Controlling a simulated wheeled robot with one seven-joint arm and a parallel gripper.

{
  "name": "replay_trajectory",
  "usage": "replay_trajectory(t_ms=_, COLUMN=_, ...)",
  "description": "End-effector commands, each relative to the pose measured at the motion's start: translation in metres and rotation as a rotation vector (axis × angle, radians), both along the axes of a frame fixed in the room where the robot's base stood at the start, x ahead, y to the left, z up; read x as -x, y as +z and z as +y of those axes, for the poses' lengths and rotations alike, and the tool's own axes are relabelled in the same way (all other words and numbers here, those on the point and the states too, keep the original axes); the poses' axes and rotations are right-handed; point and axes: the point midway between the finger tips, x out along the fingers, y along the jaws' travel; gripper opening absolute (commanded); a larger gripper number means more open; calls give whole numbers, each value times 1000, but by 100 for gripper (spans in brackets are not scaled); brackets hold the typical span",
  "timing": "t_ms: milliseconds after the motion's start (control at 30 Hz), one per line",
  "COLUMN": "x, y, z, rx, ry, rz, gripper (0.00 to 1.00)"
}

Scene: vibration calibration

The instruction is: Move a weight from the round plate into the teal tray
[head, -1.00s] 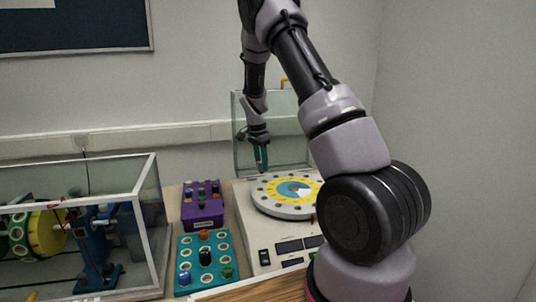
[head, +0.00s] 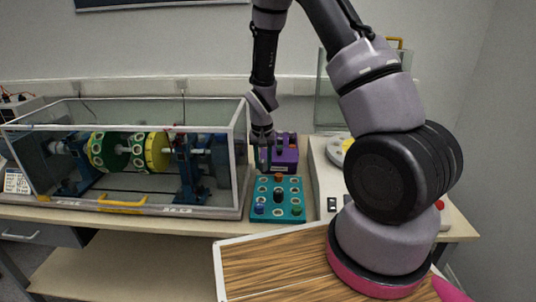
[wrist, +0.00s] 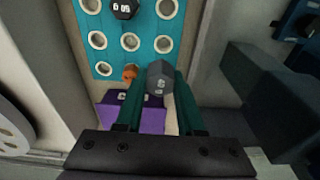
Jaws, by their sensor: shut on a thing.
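My gripper (head: 263,157) hangs at the left of the purple tray, behind the far edge of the teal tray (head: 277,219). In the wrist view, my gripper (wrist: 158,84) is shut on a dark grey hexagonal weight (wrist: 159,76), held between its two teal fingers. The teal tray (wrist: 147,27) has rows of white-rimmed holes. A black weight (wrist: 125,8) and an orange weight (wrist: 130,73) stand in it. In the head view a blue weight and a green one stand along its front. The round plate (head: 338,152) is mostly hidden behind my arm.
The purple tray (head: 287,158) stands just behind the teal tray. A glass-walled machine case (head: 245,170) stands close on the left. The white plate console (head: 322,185) is on the right. Several teal tray holes look empty.

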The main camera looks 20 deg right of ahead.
Motion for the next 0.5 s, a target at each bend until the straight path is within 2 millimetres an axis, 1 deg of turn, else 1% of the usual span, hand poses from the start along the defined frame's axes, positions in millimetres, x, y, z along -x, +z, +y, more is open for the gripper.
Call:
replay_trajectory(t_ms=233, x=2, y=-12, z=2, rx=0, ry=16, rz=1, gripper=0)
replay_trajectory(t_ms=500, x=2, y=-37, z=2, rx=0, ry=15, rz=1, gripper=0)
